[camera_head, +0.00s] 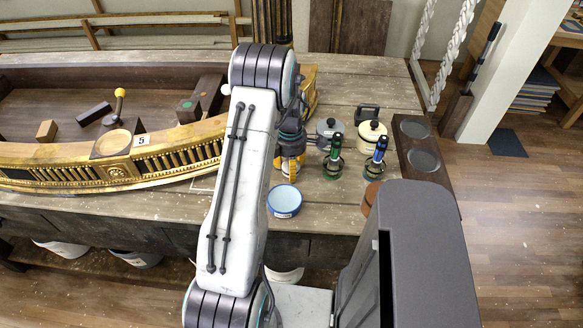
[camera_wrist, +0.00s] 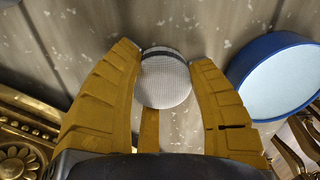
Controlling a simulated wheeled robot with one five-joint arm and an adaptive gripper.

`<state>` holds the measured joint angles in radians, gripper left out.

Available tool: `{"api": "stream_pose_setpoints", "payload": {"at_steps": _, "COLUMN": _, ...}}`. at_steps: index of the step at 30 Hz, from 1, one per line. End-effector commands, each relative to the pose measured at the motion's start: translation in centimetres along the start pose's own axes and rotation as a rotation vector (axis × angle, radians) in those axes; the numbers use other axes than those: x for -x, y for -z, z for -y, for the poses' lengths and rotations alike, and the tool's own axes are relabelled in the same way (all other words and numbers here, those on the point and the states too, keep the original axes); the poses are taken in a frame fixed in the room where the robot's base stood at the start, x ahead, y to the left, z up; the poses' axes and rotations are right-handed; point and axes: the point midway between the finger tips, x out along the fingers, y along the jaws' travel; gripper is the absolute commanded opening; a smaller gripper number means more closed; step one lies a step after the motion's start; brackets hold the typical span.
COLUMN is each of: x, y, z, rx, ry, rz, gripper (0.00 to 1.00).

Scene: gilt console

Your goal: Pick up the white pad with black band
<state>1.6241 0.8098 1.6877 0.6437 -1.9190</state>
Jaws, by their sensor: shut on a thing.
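The white pad with a black band (camera_wrist: 165,82) is a round, finely textured white piece with a dark band near its far edge, seen in the wrist view. My arm and the fingers hide most of the pad there. I cannot tell whether the pad touches the table.
A blue-rimmed round container (camera_head: 284,201) stands just in front of my gripper, close to the right finger in the wrist view (camera_wrist: 280,78). A gilt console (camera_head: 130,160) lies left. Pots (camera_head: 372,134) and green and blue-handled tools (camera_head: 375,158) stand right.

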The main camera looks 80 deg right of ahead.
Motion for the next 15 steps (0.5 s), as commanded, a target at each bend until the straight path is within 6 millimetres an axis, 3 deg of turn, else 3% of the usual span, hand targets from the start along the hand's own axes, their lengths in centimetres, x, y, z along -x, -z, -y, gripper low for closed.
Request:
{"api": "stream_pose_setpoints", "payload": {"at_steps": 8, "x": 0.1, "y": 0.0, "z": 0.0, "rx": 0.000, "ry": -0.001, "rz": 0.000, "gripper": 0.29}}
{"api": "stream_pose_setpoints", "payload": {"at_steps": 15, "x": 2.8, "y": 0.0, "z": -0.1, "rx": 0.000, "ry": -0.005, "rz": 0.002, "gripper": 0.29}}
